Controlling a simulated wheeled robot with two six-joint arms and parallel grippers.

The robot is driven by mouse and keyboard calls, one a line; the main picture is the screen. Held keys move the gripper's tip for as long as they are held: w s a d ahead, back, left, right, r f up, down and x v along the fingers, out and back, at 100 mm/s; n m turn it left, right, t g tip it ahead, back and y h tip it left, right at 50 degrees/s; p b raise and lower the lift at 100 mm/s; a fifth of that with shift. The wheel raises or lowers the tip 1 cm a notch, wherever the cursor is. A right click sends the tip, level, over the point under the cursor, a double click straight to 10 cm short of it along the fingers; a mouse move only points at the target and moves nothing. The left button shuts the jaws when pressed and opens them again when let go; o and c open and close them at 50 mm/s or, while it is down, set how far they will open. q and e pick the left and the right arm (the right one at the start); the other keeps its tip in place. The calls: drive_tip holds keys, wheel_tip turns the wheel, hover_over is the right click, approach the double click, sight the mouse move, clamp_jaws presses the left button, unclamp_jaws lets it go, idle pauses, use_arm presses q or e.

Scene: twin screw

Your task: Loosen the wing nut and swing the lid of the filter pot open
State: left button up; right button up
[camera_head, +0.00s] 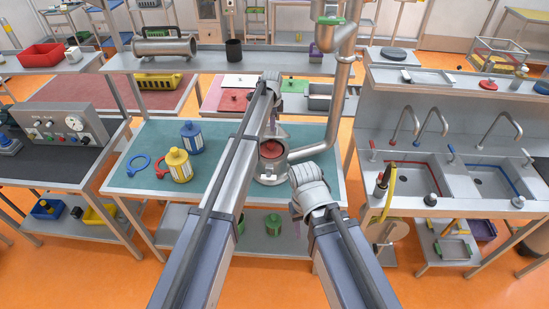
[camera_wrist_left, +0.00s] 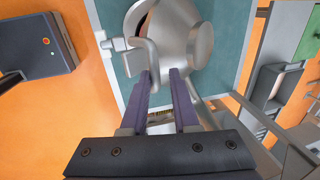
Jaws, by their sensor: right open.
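The metal filter pot (camera_head: 270,179) stands on the teal bench top, with a dark red round inside showing at its mouth. In the left wrist view a large silver rounded part, seemingly the lid (camera_wrist_left: 199,38), leaves a dark reddish crescent of the opening beside it. A bent metal bar (camera_wrist_left: 152,52) reaches down to my left fingertips. My left gripper (camera_wrist_left: 161,72) has its purple fingers apart, close against the lid and bar; whether they touch is unclear. My right gripper (camera_head: 295,212) is open, lower and right of the pot. The wing nut cannot be made out.
A vertical steel pipe (camera_head: 341,95) bends down close to the pot's right. A sink unit (camera_head: 410,181) is at the right.

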use_arm(q)
drive_tip(key=s+f+b, duration=0.8)
drive_tip(key=f+b, duration=0.3)
wheel_tip(320, 180, up, 8)
drive_tip(key=s+p, duration=0.1)
drive_tip(key=p, duration=0.8)
drive_tip(key=s+d+f+n+b, duration=0.1)
drive_tip(key=s+f+n+b, duration=0.2)
drive_tip(key=s, duration=0.6)
drive_tip(key=s+d+f+n+g+b, duration=0.1)
drive_tip(key=s+d+f+n+b, duration=0.1)
drive_tip(key=s+f+b, duration=0.6)
drive_tip(key=shift+s+n, duration=0.9)
drive_tip(key=shift+s, duration=0.1)
drive_tip(key=shift+r, duration=0.1)
